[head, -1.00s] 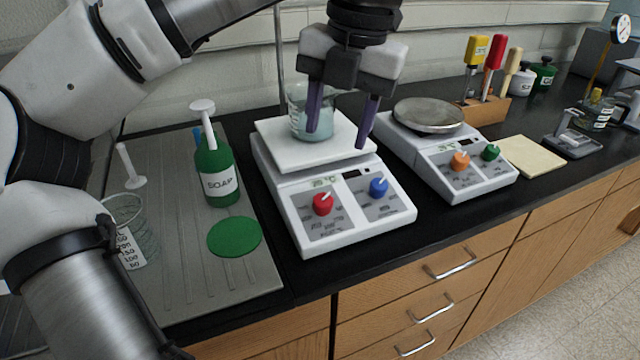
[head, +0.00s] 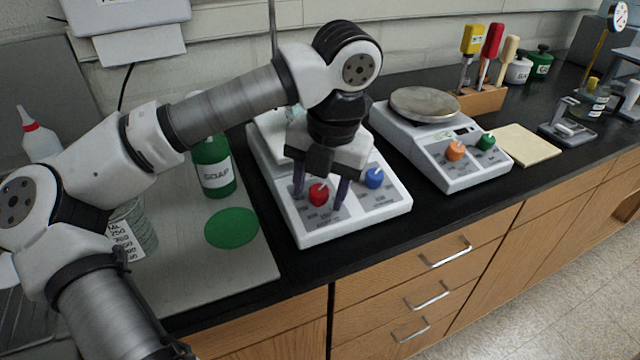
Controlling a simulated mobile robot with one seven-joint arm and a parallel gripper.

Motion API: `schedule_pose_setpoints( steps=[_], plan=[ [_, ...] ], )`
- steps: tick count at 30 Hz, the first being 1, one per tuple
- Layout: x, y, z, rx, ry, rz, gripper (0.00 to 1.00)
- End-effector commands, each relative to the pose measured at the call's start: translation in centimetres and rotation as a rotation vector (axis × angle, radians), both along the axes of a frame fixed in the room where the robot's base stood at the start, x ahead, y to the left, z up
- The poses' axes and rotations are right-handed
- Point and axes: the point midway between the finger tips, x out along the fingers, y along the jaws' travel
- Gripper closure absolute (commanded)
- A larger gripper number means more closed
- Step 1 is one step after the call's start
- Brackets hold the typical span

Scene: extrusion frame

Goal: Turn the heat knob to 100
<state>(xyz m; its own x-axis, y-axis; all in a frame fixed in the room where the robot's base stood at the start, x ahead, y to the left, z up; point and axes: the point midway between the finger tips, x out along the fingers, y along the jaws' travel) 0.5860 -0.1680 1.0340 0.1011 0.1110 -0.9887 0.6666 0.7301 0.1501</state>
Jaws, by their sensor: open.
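The near hotplate (head: 290,225) is white and stands on the black bench, with a red knob (head: 318,196) and a blue knob (head: 374,178) on its front panel. My gripper (head: 319,203) is open above the front panel. Its purple fingers are on either side of the red knob; I cannot tell whether they touch it. The beaker on the hotplate's top is mostly hidden behind my arm. A second device (head: 440,172) to the right has an orange knob (head: 454,151), a green knob (head: 487,142) and a round metal plate. The dial markings are too small to read.
A green soap bottle (head: 214,168) and a flat green disc (head: 231,228) are left of the near hotplate, on a grey draining board (head: 215,285). A glass beaker is at far left, partly behind my arm. A pale pad (head: 527,145) and a wooden tool rack (head: 482,101) are at right.

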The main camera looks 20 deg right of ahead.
Motion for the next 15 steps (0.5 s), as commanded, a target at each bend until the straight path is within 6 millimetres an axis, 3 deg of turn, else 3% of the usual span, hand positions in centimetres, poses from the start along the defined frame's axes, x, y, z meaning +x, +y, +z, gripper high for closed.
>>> schedule_pose_setpoints(
  steps=[6,15],
  plan=[
    [0.01,-0.01,-0.01,0.000,0.000,0.000,0.51],
    [0.00,-0.02,0.02,0.000,0.000,0.000,0.91]
  ],
)
